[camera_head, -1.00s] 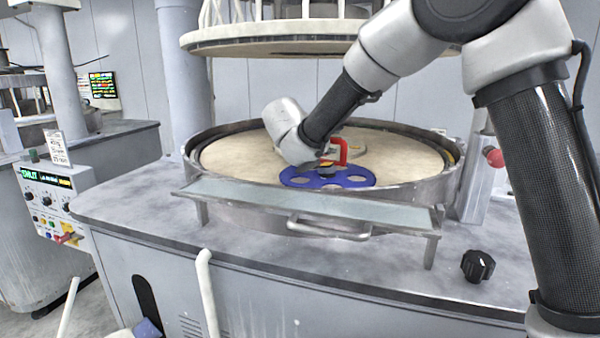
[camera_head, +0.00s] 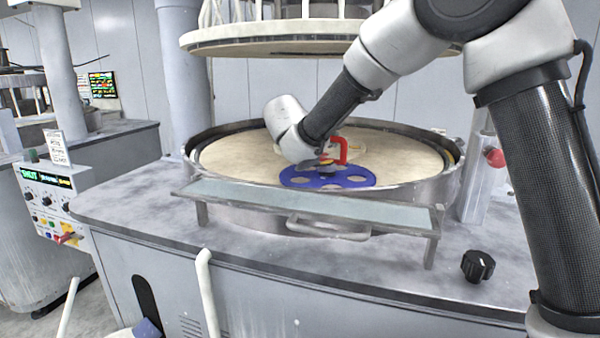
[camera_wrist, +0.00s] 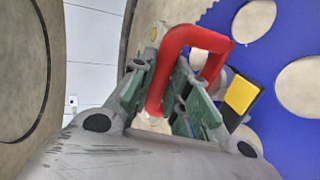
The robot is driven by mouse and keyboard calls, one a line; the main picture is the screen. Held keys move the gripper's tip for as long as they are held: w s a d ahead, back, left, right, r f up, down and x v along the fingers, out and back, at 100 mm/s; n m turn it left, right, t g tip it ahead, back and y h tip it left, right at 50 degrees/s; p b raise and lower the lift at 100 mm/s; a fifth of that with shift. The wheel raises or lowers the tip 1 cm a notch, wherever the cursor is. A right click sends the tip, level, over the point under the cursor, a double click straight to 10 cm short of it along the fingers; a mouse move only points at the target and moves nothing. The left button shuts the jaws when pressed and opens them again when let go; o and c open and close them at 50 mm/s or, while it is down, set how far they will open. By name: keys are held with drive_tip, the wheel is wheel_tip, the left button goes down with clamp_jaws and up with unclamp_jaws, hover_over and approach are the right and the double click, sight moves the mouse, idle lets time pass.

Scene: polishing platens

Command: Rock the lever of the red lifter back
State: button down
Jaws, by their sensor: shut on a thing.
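The red lifter's handle (camera_head: 343,150) stands over a blue disc (camera_head: 328,179) with round holes, which lies near the front of the pale platen (camera_head: 400,155). My gripper (camera_wrist: 168,90) is shut on the red lifter, with its green-padded fingers either side of the red bar (camera_wrist: 195,38) in the wrist view. The blue disc (camera_wrist: 290,40) fills the right of that view. A yellow and black part (camera_wrist: 241,96) shows beside the right finger; I cannot tell if it is the lever. The lifter's base is mostly hidden.
A metal rim (camera_head: 450,180) rings the platen. A pale shelf (camera_head: 310,205) with a handle below it crosses the front. The upper platen (camera_head: 300,43) hangs above. A black knob (camera_head: 478,265) and a control panel (camera_head: 47,195) flank the bench.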

wheel_tip(320, 180, up, 7)
drive_tip(key=shift+f, duration=0.2)
idle(1.2)
drive_tip(key=shift+s, duration=0.1)
idle(0.3)
drive_tip(key=s, duration=3.1)
drive_tip(key=shift+s, duration=0.4)
idle(2.8)
